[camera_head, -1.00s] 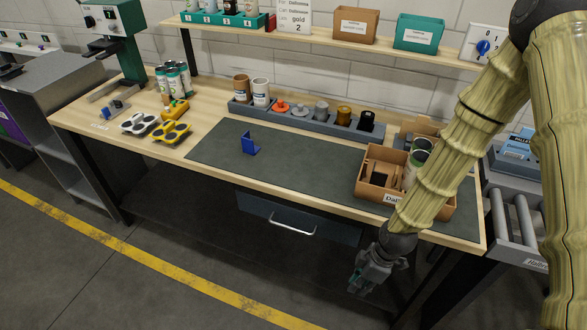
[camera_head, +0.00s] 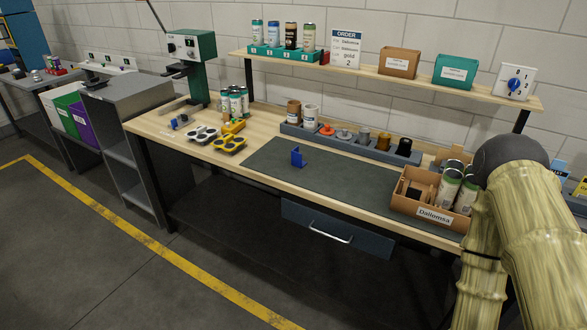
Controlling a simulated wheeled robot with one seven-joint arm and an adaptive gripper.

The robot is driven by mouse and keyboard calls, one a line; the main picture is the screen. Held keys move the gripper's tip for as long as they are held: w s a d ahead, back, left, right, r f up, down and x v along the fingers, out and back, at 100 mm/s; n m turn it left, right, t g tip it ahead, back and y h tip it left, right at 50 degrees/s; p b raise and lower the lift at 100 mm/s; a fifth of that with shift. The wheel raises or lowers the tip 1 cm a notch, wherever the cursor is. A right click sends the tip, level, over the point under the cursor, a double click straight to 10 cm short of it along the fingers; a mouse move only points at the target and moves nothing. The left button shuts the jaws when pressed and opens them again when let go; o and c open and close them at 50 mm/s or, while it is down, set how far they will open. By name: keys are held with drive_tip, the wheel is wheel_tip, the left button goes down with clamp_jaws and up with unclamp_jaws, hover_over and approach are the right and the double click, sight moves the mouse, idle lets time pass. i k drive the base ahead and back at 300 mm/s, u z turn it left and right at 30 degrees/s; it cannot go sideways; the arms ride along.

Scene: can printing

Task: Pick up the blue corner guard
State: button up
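The blue corner guard (camera_head: 298,158) is a small L-shaped piece. It stands on the dark green mat (camera_head: 340,183) on the workbench, left of the mat's middle, with free space around it. Only part of my arm shows, at the lower right of the head view. My gripper is out of the picture, so its opening and anything in it are hidden.
A cardboard box (camera_head: 415,208) with several cans stands on the mat's right end. A grey rack (camera_head: 343,145) with cans and round pieces runs behind the mat. Yellow and white can carriers (camera_head: 229,144) sit to the left. A drawer (camera_head: 366,236) hangs below the bench front.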

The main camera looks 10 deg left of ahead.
sight(296, 157)
drive_tip(key=z, duration=1.3)
drive_tip(key=i, duration=0.85)
drive_tip(key=u, duration=2.5)
